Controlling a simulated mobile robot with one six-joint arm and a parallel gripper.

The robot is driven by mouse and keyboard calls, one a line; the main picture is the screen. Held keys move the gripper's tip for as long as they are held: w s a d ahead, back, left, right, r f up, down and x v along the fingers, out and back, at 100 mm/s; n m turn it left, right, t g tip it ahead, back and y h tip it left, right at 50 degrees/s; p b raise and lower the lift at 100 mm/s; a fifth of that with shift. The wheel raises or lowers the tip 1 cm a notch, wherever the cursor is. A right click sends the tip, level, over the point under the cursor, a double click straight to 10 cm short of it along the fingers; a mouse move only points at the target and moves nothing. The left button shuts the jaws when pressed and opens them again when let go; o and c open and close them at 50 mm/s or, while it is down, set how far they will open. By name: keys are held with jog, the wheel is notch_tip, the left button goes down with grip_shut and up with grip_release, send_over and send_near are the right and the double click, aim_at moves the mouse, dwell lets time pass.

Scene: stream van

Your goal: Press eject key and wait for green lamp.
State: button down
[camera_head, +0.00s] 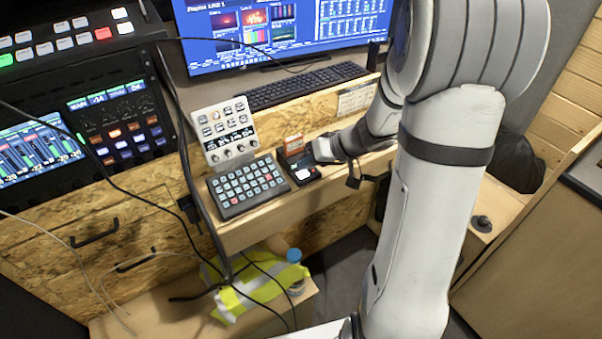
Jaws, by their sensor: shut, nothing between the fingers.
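A small black device (289,163) sits on the wooden shelf, right of the keypad. An orange card or cartridge (294,145) stands upright at its back. A pale square key (303,173) shows on its front part; I cannot read any label, so I cannot tell whether it is the eject key. No lit green lamp is discernible on the device. My gripper (318,151) is shut and empty at the device's right side, close to the pale key. I cannot tell whether its fingertips touch the device. My arm hides the area to the right.
A black keypad (247,187) and a white panel with knobs (224,131) stand to the left. A keyboard (307,85) and a monitor (285,30) are behind. Loose cables hang at the left.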

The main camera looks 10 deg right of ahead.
aim_at(307, 174)
jog(key=shift+f+b, duration=0.85)
jog(key=shift+b, duration=0.8)
dwell(0.9)
jog(key=shift+r, duration=0.85)
jog(key=shift+r+p, duration=1.35)
jog(key=shift+r, duration=1.15)
